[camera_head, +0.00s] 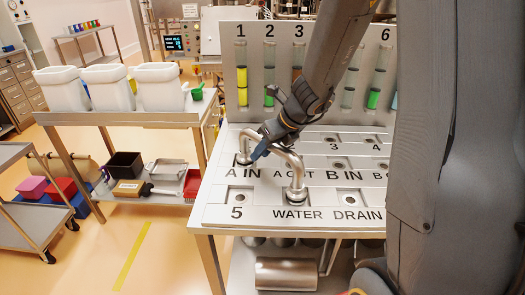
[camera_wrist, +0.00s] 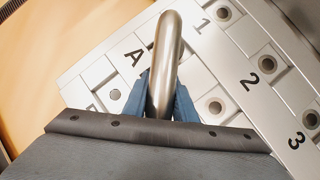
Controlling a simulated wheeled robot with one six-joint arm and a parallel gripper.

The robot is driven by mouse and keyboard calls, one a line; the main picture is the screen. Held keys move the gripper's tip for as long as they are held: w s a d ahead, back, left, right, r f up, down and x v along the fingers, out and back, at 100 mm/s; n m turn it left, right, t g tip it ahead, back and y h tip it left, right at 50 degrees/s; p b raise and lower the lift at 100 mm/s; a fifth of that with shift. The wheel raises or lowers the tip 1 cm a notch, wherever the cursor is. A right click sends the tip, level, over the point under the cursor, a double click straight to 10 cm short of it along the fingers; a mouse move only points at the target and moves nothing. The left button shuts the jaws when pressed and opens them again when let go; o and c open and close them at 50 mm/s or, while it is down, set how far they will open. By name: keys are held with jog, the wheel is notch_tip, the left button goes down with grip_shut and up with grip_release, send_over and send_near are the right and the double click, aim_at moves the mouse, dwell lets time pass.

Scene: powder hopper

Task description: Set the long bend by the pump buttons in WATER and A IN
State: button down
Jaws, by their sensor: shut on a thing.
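The long bend (camera_head: 285,153) is a shiny metal U-shaped pipe on the port panel (camera_head: 220,213). Its near leg stands upright at the port above the WATER label (camera_head: 290,214). Its far leg comes down at the port by the A IN label (camera_head: 243,172). Both ends appear to be in their ports, but I cannot tell how deep. My gripper (camera_head: 262,150) is shut on the bend's top span, nearer the A IN end. In the wrist view the bend (camera_wrist: 166,60) rises between the two blue fingers (camera_wrist: 161,100); its lower part is hidden there. I cannot make out the pump buttons.
Sight tubes with coloured contents, such as the yellow one (camera_head: 242,85), stand on the upright board behind the panel. White bins (camera_head: 160,88) and a green scoop (camera_head: 197,92) are on the left table. My arm hides the panel's middle numbers.

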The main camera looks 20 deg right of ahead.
jog(key=c, duration=1.4)
grip_release()
jog(key=shift+o, duration=0.2)
jog(key=shift+p+v, duration=0.45)
jog(key=shift+v, duration=3.5)
